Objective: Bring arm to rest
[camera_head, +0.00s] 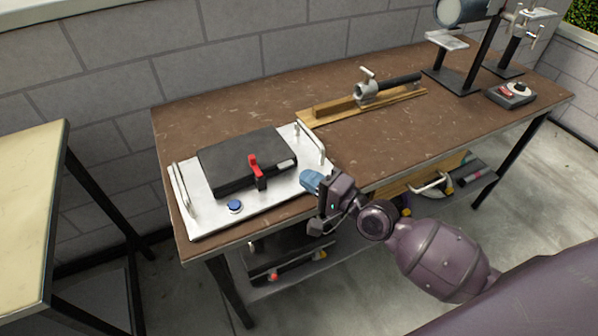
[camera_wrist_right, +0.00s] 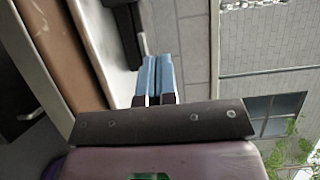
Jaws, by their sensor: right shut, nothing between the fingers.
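My right gripper (camera_head: 311,181) is at the front edge of the brown table, beside the right end of the white tray. Its blue fingers are shut and empty; in the right wrist view the blue fingers (camera_wrist_right: 155,78) lie side by side, pressed together. My right arm comes in from the lower right. My left gripper is not in view.
The brown table (camera_head: 220,115) carries a white tray (camera_head: 203,221) with a black case (camera_head: 225,165), a red clamp (camera_head: 256,170) and a blue button (camera_head: 235,206). Behind are a wooden board with a metal clamp (camera_head: 368,92) and a control box (camera_head: 511,94). A pale table (camera_head: 30,200) stands left.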

